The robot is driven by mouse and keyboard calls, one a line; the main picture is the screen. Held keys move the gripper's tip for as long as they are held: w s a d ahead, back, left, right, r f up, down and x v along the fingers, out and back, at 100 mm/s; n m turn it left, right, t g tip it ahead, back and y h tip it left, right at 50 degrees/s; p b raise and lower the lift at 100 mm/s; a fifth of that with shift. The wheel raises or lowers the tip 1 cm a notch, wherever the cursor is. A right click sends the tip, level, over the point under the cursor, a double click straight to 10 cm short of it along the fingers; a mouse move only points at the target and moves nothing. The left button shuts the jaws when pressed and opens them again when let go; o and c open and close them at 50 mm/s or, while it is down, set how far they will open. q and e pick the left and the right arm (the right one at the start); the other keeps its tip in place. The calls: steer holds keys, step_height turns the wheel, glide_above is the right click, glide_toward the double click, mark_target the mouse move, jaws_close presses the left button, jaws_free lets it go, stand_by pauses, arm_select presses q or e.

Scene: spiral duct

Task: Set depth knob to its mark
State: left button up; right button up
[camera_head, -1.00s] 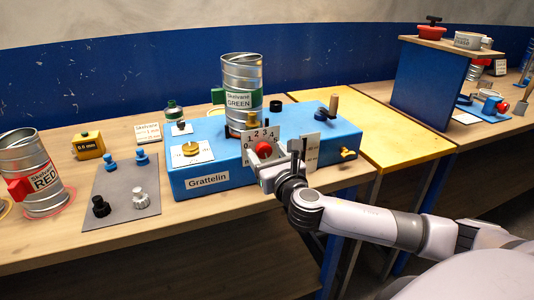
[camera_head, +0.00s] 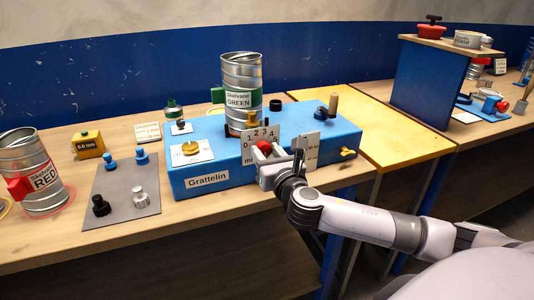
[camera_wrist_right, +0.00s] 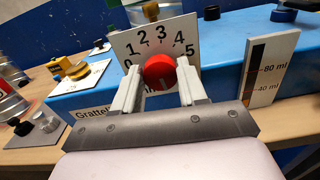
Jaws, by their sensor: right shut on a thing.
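The red round knob (camera_wrist_right: 159,71) sits in front of a white dial plate (camera_wrist_right: 184,30) numbered 0 to 5 on the front of the blue Grattelin machine (camera_head: 230,180). In the head view the knob (camera_head: 264,147) shows just above my gripper's jaws. My right gripper (camera_wrist_right: 159,84) is shut on the red knob, with one finger on each side of it. It also shows in the head view (camera_head: 268,163). The fingers hide the lower part of the dial, and I cannot clearly read the knob's pointer. My left gripper is not in view.
A white gauge plate marked 80 ml and 40 ml (camera_wrist_right: 270,65) stands close to the right of my fingers. A green-labelled can (camera_head: 242,75) stands on the machine. A grey mat (camera_head: 120,190) with small knobs lies left; a yellow table (camera_head: 400,125) lies right.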

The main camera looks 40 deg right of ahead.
steer(key=m, duration=0.4)
steer(key=shift+d, duration=0.1)
steer(key=m, duration=0.8)
steer(key=shift+f+m, duration=0.1)
steer(key=shift+m, duration=0.2)
steer(key=m, duration=0.3)
steer(key=shift+d+m, duration=0.1)
steer(key=shift+m, duration=0.2)
steer(key=m, duration=0.6)
steer(key=shift+f, duration=0.1)
steer(key=m+p, duration=0.1)
steer(key=m, duration=0.5)
steer(key=shift+f+p, duration=0.1)
steer(key=shift+p, duration=0.25)
steer(key=o, duration=1.1)
steer(key=shift+c, duration=0.2)
